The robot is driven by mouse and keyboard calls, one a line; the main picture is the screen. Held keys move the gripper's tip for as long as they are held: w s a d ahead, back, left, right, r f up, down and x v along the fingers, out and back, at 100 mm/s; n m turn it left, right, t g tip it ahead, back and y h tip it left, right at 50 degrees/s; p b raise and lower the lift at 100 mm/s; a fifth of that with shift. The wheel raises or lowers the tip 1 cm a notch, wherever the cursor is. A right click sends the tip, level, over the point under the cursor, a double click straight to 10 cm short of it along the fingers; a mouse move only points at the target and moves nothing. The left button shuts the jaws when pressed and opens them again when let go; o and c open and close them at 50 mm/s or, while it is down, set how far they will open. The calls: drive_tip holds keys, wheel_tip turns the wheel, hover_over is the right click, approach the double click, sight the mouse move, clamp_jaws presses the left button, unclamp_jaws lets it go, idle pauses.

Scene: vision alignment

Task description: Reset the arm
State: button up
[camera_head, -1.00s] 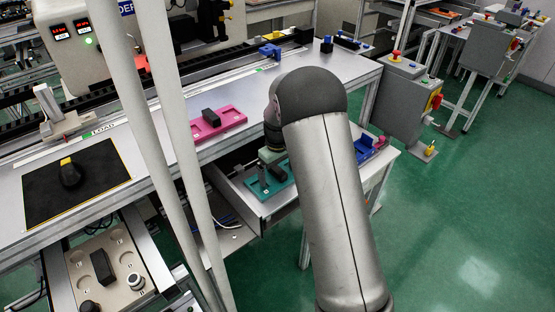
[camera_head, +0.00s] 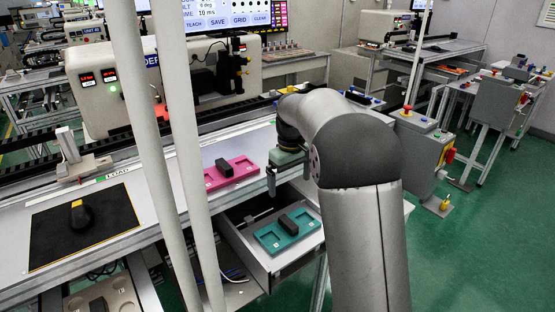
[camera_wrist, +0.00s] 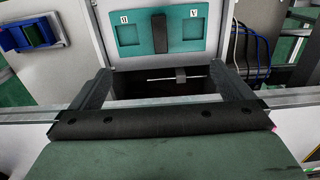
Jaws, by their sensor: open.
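My gripper (camera_head: 288,178) hangs from my arm in the head view, above the open drawer and the front edge of the bench. Its two dark fingers (camera_wrist: 160,88) stand wide apart in the wrist view with nothing between them. The teal tray (camera_head: 268,240) lies in the drawer below, with a black block (camera_head: 288,224) across its middle. The teal tray (camera_wrist: 130,35) and the block (camera_wrist: 159,32) also show beyond the fingertips in the wrist view. My gripper is apart from both. My forearm hides part of the bench and drawer's right side.
A pink tray (camera_head: 246,170) with a black block (camera_head: 224,167) sits on the bench (camera_head: 150,190). A black mat (camera_head: 50,240) lies at left. Two white posts stand in front. A grey control box (camera_head: 418,140) stands at right. A blue fixture (camera_wrist: 30,35) shows in the wrist view.

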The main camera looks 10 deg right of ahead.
drive_tip(key=s+f+m, duration=0.1)
drive_tip(key=s+m, duration=0.1)
drive_tip(key=s, duration=1.5)
drive_tip(key=s+f+m, duration=0.2)
drive_tip(key=s+m, duration=0.1)
drive_tip(key=s, duration=1.4)
drive_tip(key=shift+s+a+f, duration=0.15)
drive_tip(key=shift+a+f, duration=0.15)
drive_tip(key=shift+a, duration=0.15)
